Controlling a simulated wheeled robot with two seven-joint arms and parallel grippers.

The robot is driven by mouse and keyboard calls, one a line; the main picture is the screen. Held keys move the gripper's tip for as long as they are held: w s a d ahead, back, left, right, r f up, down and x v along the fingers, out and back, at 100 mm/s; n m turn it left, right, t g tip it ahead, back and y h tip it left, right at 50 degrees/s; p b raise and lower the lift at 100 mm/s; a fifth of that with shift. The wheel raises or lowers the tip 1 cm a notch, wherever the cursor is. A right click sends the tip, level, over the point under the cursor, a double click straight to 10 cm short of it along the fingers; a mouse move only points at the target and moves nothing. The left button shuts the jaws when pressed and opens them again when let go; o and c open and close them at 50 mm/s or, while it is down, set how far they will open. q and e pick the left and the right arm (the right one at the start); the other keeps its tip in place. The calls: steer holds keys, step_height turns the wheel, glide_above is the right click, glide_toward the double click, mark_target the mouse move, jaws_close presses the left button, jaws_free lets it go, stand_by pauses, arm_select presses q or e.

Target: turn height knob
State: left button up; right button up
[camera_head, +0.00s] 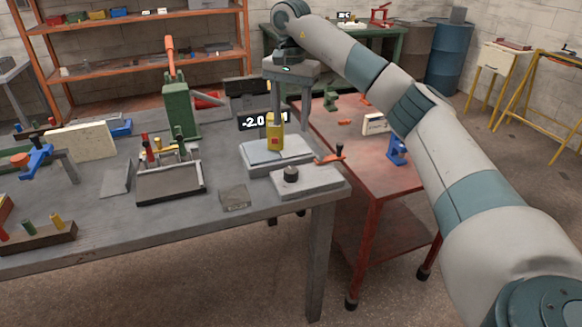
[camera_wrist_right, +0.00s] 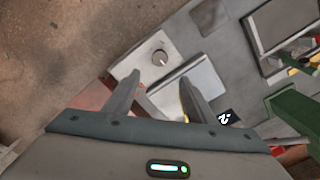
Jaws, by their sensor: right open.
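The height knob appears to be the small dark round knob (camera_head: 291,174) on a light grey plate near the right front corner of the grey bench. It also shows as a grey disc in the right wrist view (camera_wrist_right: 160,57). My right gripper (camera_head: 291,118) points down above and behind the knob, open, its fingers apart from it. In the right wrist view the gripper (camera_wrist_right: 160,79) has nothing between its fingertips, and the knob lies beyond them. My left gripper is out of view.
A black display (camera_head: 256,123) reads -2.0, its right part hidden. An orange-handled lever (camera_head: 330,156) sticks out right of the plate. A dark tool tray (camera_head: 172,194) and a green press (camera_head: 180,108) stand to the left. A red cart (camera_head: 362,165) stands right of the bench.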

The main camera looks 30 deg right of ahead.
glide_toward(291, 170)
step_height(291, 170, down, 9)
steer(key=shift+r+p, duration=0.1)
steer(key=shift+p, duration=1.15)
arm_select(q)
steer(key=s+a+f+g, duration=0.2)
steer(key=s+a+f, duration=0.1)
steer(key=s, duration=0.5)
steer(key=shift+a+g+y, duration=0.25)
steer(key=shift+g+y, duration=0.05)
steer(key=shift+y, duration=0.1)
arm_select(e)
steer(key=c, duration=1)
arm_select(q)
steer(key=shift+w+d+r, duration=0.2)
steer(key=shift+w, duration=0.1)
arm_select(e)
steer(key=shift+c, duration=0.2)
